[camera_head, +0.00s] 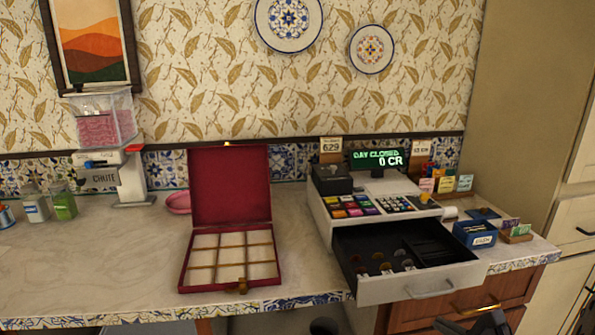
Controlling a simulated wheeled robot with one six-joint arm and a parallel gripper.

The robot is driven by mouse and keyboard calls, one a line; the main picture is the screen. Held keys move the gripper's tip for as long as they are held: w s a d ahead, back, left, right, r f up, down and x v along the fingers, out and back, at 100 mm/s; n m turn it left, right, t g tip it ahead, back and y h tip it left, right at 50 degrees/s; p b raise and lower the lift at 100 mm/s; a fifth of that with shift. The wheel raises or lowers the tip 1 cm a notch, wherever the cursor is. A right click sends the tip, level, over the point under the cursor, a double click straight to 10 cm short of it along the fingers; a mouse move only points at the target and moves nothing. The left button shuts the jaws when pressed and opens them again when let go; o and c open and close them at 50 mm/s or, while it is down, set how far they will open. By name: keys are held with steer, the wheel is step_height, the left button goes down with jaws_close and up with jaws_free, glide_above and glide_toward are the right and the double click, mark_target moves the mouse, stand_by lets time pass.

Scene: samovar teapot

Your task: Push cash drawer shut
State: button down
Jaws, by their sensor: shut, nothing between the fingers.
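The cash drawer (432,284) is pulled out from the front of the white cash register (322,205) and juts past the counter's front edge. Its black inside holds several coins at the left and middle; the right part looks empty. A pale handle is on its front face. The register's display (377,159) reads "DAY CLOSED 0 CR". My gripper (478,322) is dark, at the bottom edge of the picture, below and to the right of the drawer front. It is shut and empty and looks apart from the drawer; part of it is cut off by the frame.
An open red box (230,190) with empty compartments stands left of the register. Blue boxes and cards (476,234) crowd its right side. A wooden cabinet drawer with a brass handle (474,310) is below the counter (100,270), near my gripper. The counter's left front is mostly clear.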

steer(key=shift+w+d+r+m+p, duration=0.1)
steer(key=shift+d+r+m+p, duration=0.1)
steer(key=shift+d+r, duration=0.25)
steer(key=shift+w+d+r+m+p, duration=0.1)
steer(key=shift+d+r+p, duration=0.15)
steer(key=shift+d, duration=0.4)
